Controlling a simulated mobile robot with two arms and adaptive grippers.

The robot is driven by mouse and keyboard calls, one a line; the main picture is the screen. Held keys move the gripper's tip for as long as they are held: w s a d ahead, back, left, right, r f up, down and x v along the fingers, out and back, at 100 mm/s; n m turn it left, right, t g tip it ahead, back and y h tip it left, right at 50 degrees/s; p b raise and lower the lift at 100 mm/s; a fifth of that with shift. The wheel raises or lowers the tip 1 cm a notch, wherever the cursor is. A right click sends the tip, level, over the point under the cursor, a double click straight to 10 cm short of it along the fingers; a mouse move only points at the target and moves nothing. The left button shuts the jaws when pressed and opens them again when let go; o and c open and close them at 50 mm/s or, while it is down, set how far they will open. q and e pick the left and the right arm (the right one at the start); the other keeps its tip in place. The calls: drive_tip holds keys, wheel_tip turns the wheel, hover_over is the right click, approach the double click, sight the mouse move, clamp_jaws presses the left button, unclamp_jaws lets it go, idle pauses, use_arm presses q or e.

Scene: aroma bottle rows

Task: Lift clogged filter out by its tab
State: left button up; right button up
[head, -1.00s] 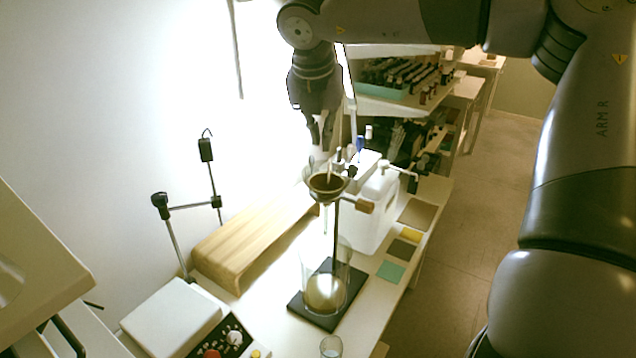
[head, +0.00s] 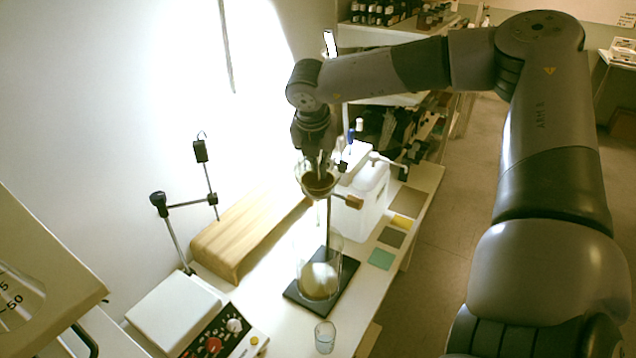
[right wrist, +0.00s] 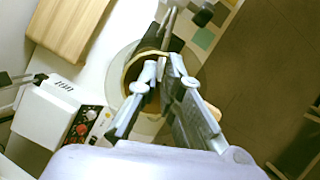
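A clear funnel (head: 303,188) sits in a clamp on a stand, with a brown-stained filter (head: 320,187) inside it. In the right wrist view the filter's pale rim (right wrist: 128,72) shows beneath my fingers. My right gripper (head: 319,160) points down at the funnel's mouth. In the right wrist view its two fingertips (right wrist: 163,66) are close together with a narrow gap. A thin pale piece, perhaps the filter's tab, shows between them; I cannot tell whether they touch it. My left gripper is not in view.
A glass flask (head: 318,280) stands on the dark stand base below the funnel. A white container (head: 362,205) is close on the right. A wooden block (head: 245,235) and a white device (head: 175,310) lie left. A small glass (head: 325,338) stands in front.

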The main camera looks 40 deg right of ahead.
sight(318, 176)
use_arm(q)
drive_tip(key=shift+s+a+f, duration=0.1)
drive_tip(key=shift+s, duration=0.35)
use_arm(e)
drive_tip(key=shift+s+a+r, duration=0.1)
clamp_jaws()
drive_tip(key=shift+r+b, duration=0.3)
drive_tip(key=shift+r, duration=0.25)
wheel_tip(318, 176, up, 10)
drive_tip(key=b, duration=0.3)
use_arm(q)
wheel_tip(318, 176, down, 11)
drive_tip(key=b, duration=0.8)
use_arm(e)
drive_tip(key=s+a, duration=1)
drive_tip(key=a, duration=0.4)
use_arm(q)
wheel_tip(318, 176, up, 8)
drive_tip(key=p, duration=0.8)
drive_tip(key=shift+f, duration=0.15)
use_arm(e)
wheel_tip(318, 176, up, 11)
drive_tip(key=shift+s+a, duration=0.25)
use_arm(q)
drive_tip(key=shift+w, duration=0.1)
use_arm(e)
drive_tip(key=shift+f, duration=0.1)
